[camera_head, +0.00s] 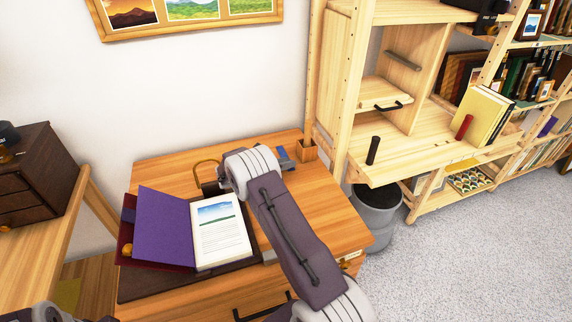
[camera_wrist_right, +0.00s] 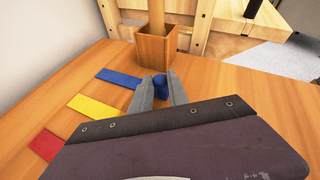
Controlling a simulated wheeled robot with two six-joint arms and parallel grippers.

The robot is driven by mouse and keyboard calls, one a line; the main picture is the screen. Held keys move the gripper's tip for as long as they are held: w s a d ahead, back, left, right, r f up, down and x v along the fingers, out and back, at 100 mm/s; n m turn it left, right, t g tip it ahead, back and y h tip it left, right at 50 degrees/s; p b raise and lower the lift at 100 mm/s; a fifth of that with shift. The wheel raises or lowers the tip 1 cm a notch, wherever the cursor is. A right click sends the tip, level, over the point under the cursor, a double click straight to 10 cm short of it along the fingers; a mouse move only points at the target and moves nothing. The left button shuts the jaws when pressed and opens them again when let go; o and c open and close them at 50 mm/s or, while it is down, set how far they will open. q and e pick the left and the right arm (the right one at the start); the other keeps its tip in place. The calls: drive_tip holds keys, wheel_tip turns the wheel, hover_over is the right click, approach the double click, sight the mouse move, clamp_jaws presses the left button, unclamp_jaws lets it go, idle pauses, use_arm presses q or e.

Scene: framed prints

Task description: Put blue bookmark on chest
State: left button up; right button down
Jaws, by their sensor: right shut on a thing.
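A flat blue bookmark (camera_wrist_right: 118,77) lies on the wooden top in the right wrist view; in the head view blue shows (camera_head: 285,160) near the back edge, partly behind my right arm. My right gripper (camera_wrist_right: 162,93) is shut on a small dark blue thing (camera_wrist_right: 160,83), just right of the strip's end. I cannot tell whether that thing is joined to the bookmark. In the head view the right gripper is mostly hidden by its own arm. A dark wooden chest with drawers (camera_head: 38,172) stands at the left. My left gripper is out of view.
A yellow strip (camera_wrist_right: 97,105) and red strip (camera_wrist_right: 48,145) lie beside the blue one. A wooden cup (camera_wrist_right: 157,46) stands close behind my right gripper. An open book (camera_head: 220,235), a padlock-like object (camera_head: 208,175) and a grey bin (camera_head: 377,210) are nearby.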

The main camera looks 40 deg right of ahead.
drive_tip(key=shift+f, duration=0.15)
drive_tip(key=c, duration=1.6)
unclamp_jaws()
drive_tip(key=shift+o, duration=0.2)
drive_tip(key=shift+r, duration=0.3)
drive_tip(key=p+v, duration=0.1)
drive_tip(key=v, duration=0.6)
drive_tip(key=shift+a, duration=0.25)
